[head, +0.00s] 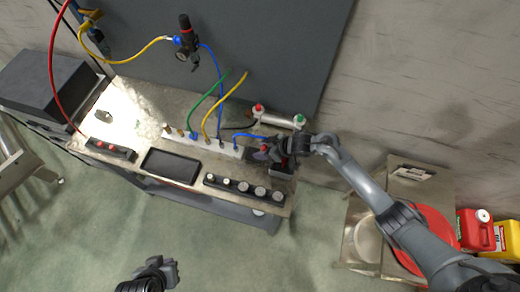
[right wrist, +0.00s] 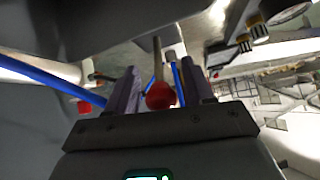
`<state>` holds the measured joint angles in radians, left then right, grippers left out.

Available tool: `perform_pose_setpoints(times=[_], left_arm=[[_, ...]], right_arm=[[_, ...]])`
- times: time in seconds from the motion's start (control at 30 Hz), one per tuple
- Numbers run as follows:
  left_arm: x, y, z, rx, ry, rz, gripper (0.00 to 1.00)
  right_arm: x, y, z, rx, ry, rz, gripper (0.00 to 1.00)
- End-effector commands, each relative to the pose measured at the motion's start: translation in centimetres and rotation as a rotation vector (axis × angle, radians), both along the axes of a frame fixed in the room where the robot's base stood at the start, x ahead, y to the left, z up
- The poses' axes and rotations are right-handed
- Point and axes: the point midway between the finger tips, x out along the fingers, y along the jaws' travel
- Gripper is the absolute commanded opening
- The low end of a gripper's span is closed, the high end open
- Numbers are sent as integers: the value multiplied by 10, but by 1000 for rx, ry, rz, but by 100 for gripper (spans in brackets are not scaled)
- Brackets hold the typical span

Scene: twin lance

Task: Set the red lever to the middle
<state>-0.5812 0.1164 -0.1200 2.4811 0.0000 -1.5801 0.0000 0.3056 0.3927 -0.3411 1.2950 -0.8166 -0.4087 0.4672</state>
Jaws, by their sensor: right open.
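The red ball knob of the lever (right wrist: 160,95) shows in the right wrist view, on a thin grey-brown stem. It lies between the two fingers of my right gripper (right wrist: 160,88), which are apart; I cannot tell whether either touches it. In the head view my right gripper (head: 272,150) is over the right end of the bench and hides most of the lever there. My left gripper (head: 160,268) is at the bottom of the head view, away from the bench and over the floor. Its fingers are too small to tell open from shut.
The bench (head: 135,125) carries a black tray (head: 171,166), a row of round knobs (head: 243,187) and a white valve strip with blue, green and yellow hoses. A silver cylinder (head: 278,118) lies behind my right gripper. Red and yellow jugs (head: 476,232) stand far right.

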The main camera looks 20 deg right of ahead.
Motion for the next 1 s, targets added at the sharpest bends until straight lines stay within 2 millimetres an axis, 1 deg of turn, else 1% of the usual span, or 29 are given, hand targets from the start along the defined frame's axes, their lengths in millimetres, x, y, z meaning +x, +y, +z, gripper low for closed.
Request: perform_pose_setpoints(times=[0.1,0.23,0.53,0.87,1.0], left_arm=[[0,-1,-1,-4,0,3,0],[0,-1,-1,-4,0,2,0],[0,0,-2,1,-1,-1,0],[0,2,-2,9,0,-6,0],[0,2,-2,9,0,-6,0]], right_arm=[[6,5,-7,1,-1,-1,52],[8,9,-11,0,-1,1,52],[8,9,-12,0,-1,1,52],[8,9,-12,0,-1,1,1],[8,9,-12,0,-1,1,0]])
